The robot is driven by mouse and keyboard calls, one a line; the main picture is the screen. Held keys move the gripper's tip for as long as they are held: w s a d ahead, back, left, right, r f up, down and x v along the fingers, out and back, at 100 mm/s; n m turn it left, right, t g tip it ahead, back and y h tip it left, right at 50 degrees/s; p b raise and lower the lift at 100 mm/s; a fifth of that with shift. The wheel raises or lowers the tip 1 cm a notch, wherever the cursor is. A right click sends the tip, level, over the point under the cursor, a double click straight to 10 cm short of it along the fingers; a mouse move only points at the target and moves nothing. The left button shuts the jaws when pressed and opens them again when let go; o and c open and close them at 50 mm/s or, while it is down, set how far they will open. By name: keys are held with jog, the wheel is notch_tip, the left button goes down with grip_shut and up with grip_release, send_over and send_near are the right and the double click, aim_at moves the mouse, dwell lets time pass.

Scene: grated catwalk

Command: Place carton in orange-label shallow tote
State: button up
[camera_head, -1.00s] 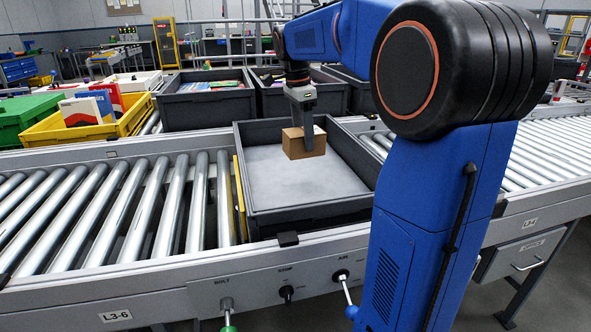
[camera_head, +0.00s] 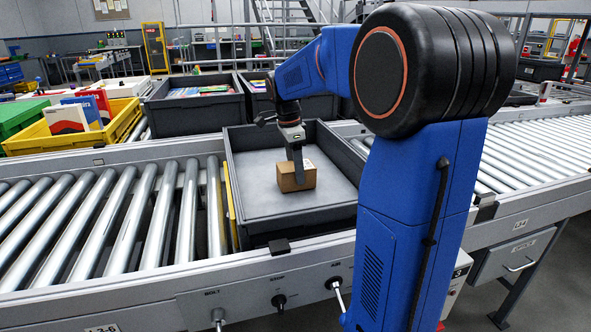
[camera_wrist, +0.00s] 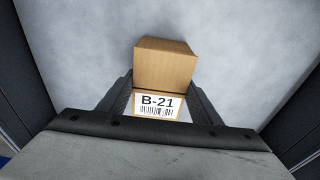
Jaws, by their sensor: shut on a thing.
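The carton (camera_head: 287,180) is a small brown box. In the wrist view the carton (camera_wrist: 165,66) shows a white label reading B-21 with a barcode. My gripper (camera_head: 299,174) is shut on it, one finger on each side. The carton is inside the outline of a dark grey shallow tote (camera_head: 233,185) with a bare, light grey floor. I cannot tell whether the carton's underside touches that floor. No orange label can be made out on the tote; a yellow strip shows along its left outer side.
The tote stands on a roller conveyor (camera_head: 120,215), with bare rollers left and right. Behind are a dark tote with colourful contents (camera_head: 195,115), another dark tote beside it, a yellow bin with boxes (camera_head: 35,140) and a green bin (camera_head: 18,118). My blue arm hides the tote's right front.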

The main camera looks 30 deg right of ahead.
aim_at(291, 166)
jog(key=shift+f, duration=0.15)
jog(key=o, duration=1.2)
jog(key=shift+c, duration=0.2)
notch_tip(291, 166, up, 12)
jog(key=a, duration=0.1)
jog(key=shift+w+a, duration=0.2)
jog(key=shift+a, duration=0.05)
jog(key=shift+s, duration=0.1)
